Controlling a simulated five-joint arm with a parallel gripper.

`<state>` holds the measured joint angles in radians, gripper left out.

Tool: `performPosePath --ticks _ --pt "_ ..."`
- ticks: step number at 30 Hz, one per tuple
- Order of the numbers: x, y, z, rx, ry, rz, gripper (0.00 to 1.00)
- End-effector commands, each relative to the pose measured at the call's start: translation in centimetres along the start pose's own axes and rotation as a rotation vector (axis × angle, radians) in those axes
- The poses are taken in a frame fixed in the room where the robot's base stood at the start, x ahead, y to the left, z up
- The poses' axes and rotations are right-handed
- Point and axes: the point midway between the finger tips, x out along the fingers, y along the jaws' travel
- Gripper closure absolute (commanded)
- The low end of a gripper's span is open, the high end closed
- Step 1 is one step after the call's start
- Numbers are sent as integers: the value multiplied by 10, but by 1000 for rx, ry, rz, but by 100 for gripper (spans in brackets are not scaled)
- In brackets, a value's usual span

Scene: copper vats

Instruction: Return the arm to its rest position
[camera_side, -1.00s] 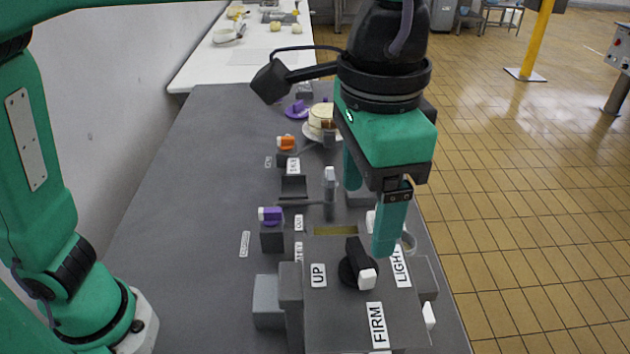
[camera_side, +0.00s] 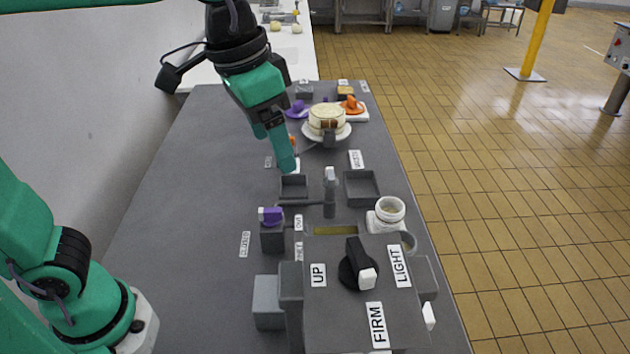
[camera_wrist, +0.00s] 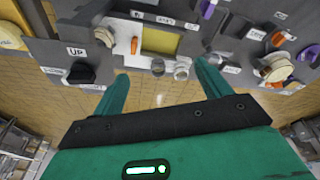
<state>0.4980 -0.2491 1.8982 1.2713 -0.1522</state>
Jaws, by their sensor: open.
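My gripper (camera_side: 283,150) hangs in the air over the middle of the dark grey table (camera_side: 190,200) in the side view, tilted with its fingers down and to the right. In the wrist view its two green fingers (camera_wrist: 162,80) stand apart with nothing between them. In the side view one finger largely hides the other. The green arm reaches in from the left, with its upper part cut off by the picture's top edge.
Below stand a dial box with a black knob (camera_side: 357,265), a purple-topped post (camera_side: 270,215), a white jar (camera_side: 388,214), two grey trays and a cake (camera_side: 327,118) on a white stand. The table's left part is clear. A yellow post (camera_side: 540,35) stands on the tiled floor.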

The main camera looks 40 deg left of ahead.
Motion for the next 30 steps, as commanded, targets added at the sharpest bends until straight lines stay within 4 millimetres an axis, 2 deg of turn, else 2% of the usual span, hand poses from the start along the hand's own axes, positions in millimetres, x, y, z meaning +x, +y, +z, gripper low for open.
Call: performPosePath --ticks 1,6,15,22,30 --pt "1 -15 9 -31 22 -6 24" --pt "10 -55 38 -113 93 -32 24" --pt "34 -107 96 -248 213 -101 24" --pt "49 -125 125 -308 265 -144 24" --pt "53 -128 130 -318 276 -154 24"
